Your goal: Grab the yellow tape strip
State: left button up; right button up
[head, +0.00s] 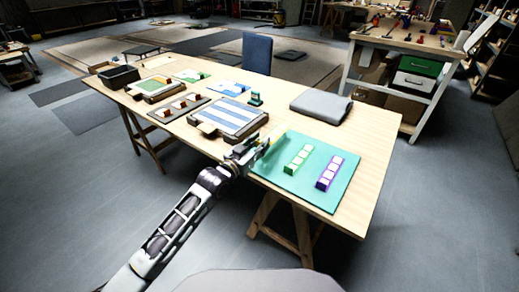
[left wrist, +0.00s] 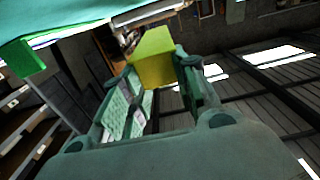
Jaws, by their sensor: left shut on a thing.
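The yellow tape strip (left wrist: 153,57) shows in the left wrist view as a yellow block between the two green fingers of my left gripper (left wrist: 160,85). The fingers are shut on it. In the head view my left gripper (head: 256,148) is at the left edge of the teal mat (head: 309,195), and only a little yellow shows beside it. Whether the strip touches the mat is hard to tell. My right gripper is not in view.
On the mat lie a green strip (head: 298,160) and a purple strip (head: 329,173) with white squares. A blue-and-white striped panel (head: 230,117), a grey folded thing (head: 321,106) and a small green stand (head: 255,98) are nearby.

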pick_arm(q)
jog(key=shift+r+p, duration=0.35)
jog(key=shift+r, duration=2.1)
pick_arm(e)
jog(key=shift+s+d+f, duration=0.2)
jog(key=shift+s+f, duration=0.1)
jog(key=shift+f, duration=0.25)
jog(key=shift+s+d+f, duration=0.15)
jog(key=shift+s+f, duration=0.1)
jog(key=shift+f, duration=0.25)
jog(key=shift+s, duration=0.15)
